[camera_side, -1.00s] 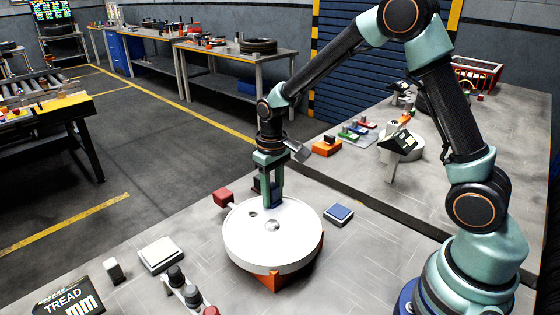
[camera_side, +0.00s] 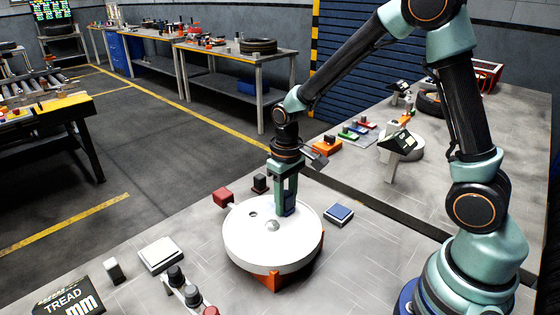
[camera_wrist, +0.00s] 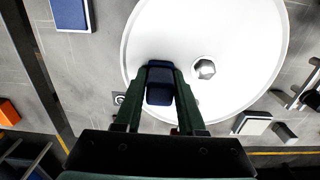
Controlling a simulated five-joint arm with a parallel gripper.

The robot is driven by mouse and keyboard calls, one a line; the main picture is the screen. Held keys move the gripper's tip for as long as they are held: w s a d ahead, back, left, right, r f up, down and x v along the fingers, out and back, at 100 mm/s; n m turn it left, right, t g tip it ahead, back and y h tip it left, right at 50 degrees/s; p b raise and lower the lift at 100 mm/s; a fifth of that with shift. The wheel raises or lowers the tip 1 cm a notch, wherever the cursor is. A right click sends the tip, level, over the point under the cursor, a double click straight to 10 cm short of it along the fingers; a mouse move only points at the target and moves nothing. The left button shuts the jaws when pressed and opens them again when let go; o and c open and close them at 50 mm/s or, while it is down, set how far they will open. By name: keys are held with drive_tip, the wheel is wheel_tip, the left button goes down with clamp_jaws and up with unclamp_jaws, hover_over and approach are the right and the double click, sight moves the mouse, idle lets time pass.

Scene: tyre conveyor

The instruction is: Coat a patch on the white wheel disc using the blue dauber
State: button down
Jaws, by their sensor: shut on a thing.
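The white wheel disc (camera_side: 270,245) lies flat on an orange stand (camera_side: 273,282) on the workbench. It has a raised metal hub in its middle and a small dark hole. My gripper (camera_side: 285,196) points down over the far right part of the disc and is shut on the blue dauber (camera_side: 289,206). In the wrist view my gripper (camera_wrist: 160,75) has a finger on each side of the dauber (camera_wrist: 160,88), left of the hub on the disc (camera_wrist: 245,55). The dauber's lower end is at the disc's surface; contact is unclear. The disc's visible top looks plain white.
A blue-topped pad (camera_side: 339,214) lies right of the disc. A red block (camera_side: 223,197) and a dark block (camera_side: 260,183) stand behind it. A white plate (camera_side: 160,254) and several knobs are at the front left. Bare bench lies right of the pad.

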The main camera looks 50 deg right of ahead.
sight(263, 201)
drive_tip(key=shift+a, duration=0.55)
drive_tip(key=shift+w, duration=3.35)
drive_tip(key=shift+s, duration=3.2)
drive_tip(key=shift+s+r, duration=0.1)
drive_tip(key=shift+r, duration=3.9)
